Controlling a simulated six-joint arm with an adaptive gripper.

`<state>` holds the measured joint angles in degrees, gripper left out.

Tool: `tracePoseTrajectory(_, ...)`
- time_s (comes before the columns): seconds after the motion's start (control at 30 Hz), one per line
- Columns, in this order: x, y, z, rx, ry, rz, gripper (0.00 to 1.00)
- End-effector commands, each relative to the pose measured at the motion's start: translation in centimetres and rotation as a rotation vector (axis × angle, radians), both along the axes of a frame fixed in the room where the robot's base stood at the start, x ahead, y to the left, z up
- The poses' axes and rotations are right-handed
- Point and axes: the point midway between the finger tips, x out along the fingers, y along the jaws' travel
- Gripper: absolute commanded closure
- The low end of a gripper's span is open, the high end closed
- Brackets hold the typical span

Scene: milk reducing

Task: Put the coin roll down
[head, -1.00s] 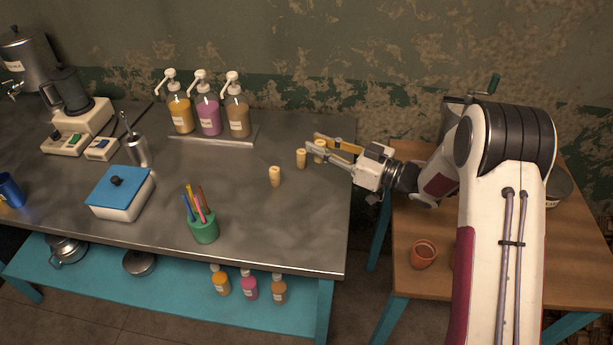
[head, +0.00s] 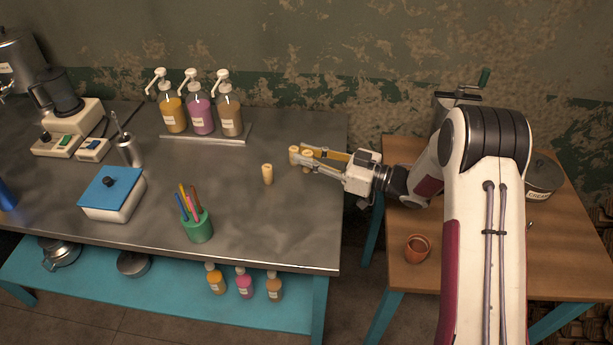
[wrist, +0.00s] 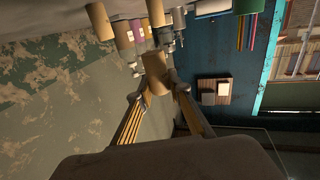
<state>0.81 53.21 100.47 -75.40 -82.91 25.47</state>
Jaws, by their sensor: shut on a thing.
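My gripper (head: 304,156) is over the right end of the steel table, shut on a tan coin roll (head: 307,161). In the wrist view the held roll (wrist: 157,72) sits between the two fingertips. In the head view the fingers partly cover it, and I cannot tell whether its base touches the table. A second coin roll (head: 293,154) stands upright just left of the fingertips, very close to them. A third coin roll (head: 267,174) stands upright further left and nearer the front, apart from the gripper.
The steel table (head: 255,225) is clear in front of the rolls. A green pen cup (head: 198,229), a blue-lidded box (head: 112,194) and a rack of pump bottles (head: 200,115) stand to the left. A wooden table (head: 460,270) with a clay pot (head: 417,248) is at right.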

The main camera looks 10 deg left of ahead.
Motion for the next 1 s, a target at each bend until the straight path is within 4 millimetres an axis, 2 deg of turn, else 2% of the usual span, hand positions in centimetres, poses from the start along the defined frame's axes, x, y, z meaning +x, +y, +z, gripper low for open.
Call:
tracePoseTrajectory(0.1,0.0,0.0,-1.6,0.000,0.001,0.000,1.00)
tracePoseTrajectory(0.3,0.0,0.0,-3.5,0.000,-0.001,-0.001,1.00)
tracePoseTrajectory(0.77,0.0,0.0,-3.9,0.000,-0.001,-0.001,1.00)
tracePoseTrajectory(1.0,0.0,0.0,-5.6,0.000,0.001,-0.001,1.00)
